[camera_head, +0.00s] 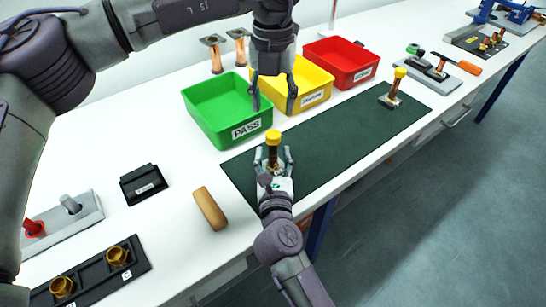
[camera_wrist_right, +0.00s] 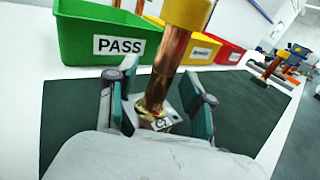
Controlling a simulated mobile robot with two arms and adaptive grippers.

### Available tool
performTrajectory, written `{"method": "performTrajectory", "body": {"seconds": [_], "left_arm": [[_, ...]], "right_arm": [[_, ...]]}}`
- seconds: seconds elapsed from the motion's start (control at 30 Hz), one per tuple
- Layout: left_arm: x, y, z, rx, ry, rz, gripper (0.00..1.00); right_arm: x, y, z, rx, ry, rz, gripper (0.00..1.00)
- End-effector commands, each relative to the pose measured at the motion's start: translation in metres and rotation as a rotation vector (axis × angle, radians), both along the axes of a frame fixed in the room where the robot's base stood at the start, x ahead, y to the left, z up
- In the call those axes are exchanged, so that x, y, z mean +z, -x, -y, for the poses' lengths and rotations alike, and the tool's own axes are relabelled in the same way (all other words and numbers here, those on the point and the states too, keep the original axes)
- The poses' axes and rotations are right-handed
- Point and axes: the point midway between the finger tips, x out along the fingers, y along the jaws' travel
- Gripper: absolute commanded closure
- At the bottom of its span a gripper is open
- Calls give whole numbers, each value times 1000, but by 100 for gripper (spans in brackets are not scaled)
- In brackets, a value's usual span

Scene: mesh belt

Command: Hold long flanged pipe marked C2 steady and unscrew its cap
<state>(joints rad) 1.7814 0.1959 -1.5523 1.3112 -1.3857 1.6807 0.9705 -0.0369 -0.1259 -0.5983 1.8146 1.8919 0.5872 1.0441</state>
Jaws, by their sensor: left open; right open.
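The long flanged pipe marked C2 (camera_wrist_right: 168,62) is copper, with a square flange and a C2 label at its base. It stands on the dark green mat. Its yellow cap (camera_head: 273,137) is on its top end. My right gripper (camera_head: 273,160) is open, with its fingers on either side of the pipe's lower part; in the right wrist view both fingers (camera_wrist_right: 158,105) look apart from the pipe. My left gripper (camera_head: 274,102) is open and empty, above and behind the cap, in front of the green and yellow bins.
A green PASS bin (camera_head: 231,133), a yellow bin (camera_head: 318,97) and a red bin (camera_head: 357,80) stand behind the mat (camera_head: 335,144). Another yellow-capped pipe (camera_head: 394,85) stands at the mat's far right. A wooden block (camera_head: 210,209) and a black holder (camera_head: 144,184) lie to the left.

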Motion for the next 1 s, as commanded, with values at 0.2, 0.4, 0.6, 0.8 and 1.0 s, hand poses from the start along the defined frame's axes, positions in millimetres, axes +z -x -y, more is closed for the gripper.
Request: {"method": "performTrajectory", "body": {"seconds": [0.2,0.4,0.6,0.8,1.0], "left_arm": [[0,0,0,0,0,0,47],[0,0,0,0,0,0,47],[0,0,0,0,0,0,47],[0,0,0,0,0,0,47],[0,0,0,-15,0,0,47]], "right_arm": [[0,-4,0,0,-1,0,48],[0,-4,0,0,0,0,60],[0,-4,0,0,0,0,93],[0,-4,0,0,0,0,100],[0,-4,0,0,0,0,100]]}}
